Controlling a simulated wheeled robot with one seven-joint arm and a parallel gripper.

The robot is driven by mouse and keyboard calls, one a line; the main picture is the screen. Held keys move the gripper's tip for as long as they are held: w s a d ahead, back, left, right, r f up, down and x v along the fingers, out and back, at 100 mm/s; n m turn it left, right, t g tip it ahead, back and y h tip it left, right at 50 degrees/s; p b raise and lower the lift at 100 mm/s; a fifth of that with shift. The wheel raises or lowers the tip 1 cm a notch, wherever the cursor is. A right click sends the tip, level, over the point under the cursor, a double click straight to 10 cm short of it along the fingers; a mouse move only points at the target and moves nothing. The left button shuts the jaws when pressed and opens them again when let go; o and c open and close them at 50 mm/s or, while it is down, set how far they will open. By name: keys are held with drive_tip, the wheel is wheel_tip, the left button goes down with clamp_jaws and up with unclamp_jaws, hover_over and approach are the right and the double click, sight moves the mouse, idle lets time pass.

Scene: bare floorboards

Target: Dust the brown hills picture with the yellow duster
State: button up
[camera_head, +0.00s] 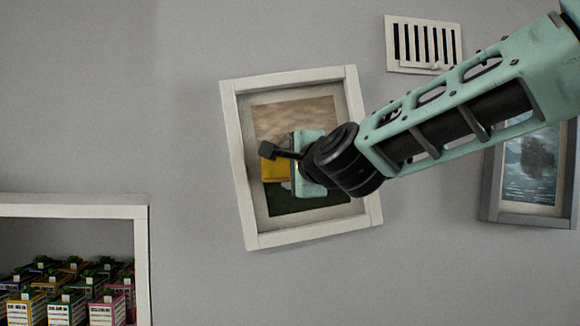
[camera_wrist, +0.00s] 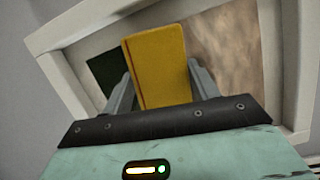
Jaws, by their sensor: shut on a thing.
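The brown hills picture (camera_head: 295,115) hangs tilted on the wall in a white frame, with brown tones above and dark green below. My gripper (camera_wrist: 158,88) is shut on the yellow duster (camera_wrist: 156,62), a flat yellow block between its two grey fingers. In the head view the duster (camera_head: 273,169) shows in front of the left middle of the picture, partly hidden by my gripper. In the wrist view the picture (camera_wrist: 222,48) lies behind the duster. I cannot tell whether the duster touches it.
A grey-framed picture of water (camera_head: 535,165) hangs at the right, partly behind my arm. A white vent (camera_head: 424,44) is above. A white shelf (camera_head: 140,250) at lower left holds several small cartons (camera_head: 66,306). The wall between shelf and picture is bare.

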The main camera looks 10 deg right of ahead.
drive_tip(key=shift+w, duration=0.55)
